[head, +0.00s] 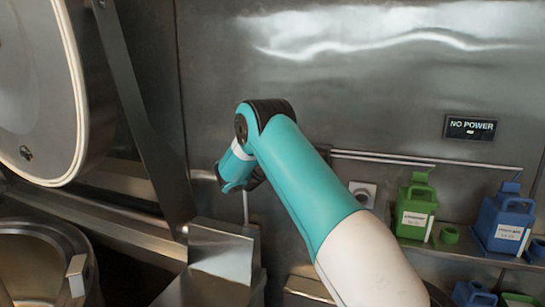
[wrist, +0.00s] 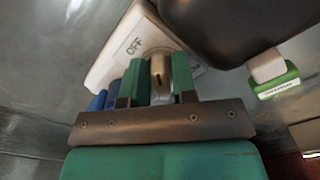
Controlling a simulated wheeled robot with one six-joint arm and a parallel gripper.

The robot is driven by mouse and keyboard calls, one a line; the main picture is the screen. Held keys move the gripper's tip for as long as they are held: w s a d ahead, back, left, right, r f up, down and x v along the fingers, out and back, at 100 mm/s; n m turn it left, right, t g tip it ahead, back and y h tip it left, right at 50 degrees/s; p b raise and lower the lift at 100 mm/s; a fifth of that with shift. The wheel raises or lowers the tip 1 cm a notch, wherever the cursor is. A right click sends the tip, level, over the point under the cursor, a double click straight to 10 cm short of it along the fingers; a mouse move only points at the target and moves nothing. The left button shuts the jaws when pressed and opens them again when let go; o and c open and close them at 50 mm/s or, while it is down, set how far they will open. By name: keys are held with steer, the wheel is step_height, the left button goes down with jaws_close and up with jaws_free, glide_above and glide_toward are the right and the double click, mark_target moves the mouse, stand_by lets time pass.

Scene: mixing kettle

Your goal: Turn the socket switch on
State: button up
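The socket switch is a white plate (wrist: 125,48) marked OFF at the top of the wrist view, tilted in the picture. Its metal knob (wrist: 158,68) stands between the two green fingers of my gripper (wrist: 160,85). The fingers are close together and the knob fills most of the narrow gap, so my gripper appears shut on it. In the head view my arm hides the switch and the fingertips. A dark display (head: 470,127) on the wall at the right reads NO POWER.
A green container (head: 416,208) and a blue container (head: 504,224) stand on the shelf at the right. A small square wall fitting (head: 363,193) is beside my arm. A large round lid (head: 40,90) and an open kettle (head: 40,260) fill the left side.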

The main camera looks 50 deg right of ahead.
steer(key=shift+c, duration=0.2)
jaws_close()
steer(key=shift+f+m+b, duration=0.15)
steer(key=shift+m+b, duration=0.15)
steer(key=shift+b, duration=0.2)
steer(key=m+b, duration=0.1)
steer(key=b, duration=0.1)
steer(key=m+b, duration=0.2)
steer(key=b, duration=0.1)
steer(key=shift+s+f, duration=0.15)
steer(key=shift+f, duration=0.2)
steer(key=m+b, duration=0.4)
steer(key=b, duration=0.1)
steer(key=shift+f+m, duration=0.15)
steer(key=shift+m, duration=0.15)
steer(key=shift+m+b, duration=1.1)
steer(key=shift+b, duration=0.15)
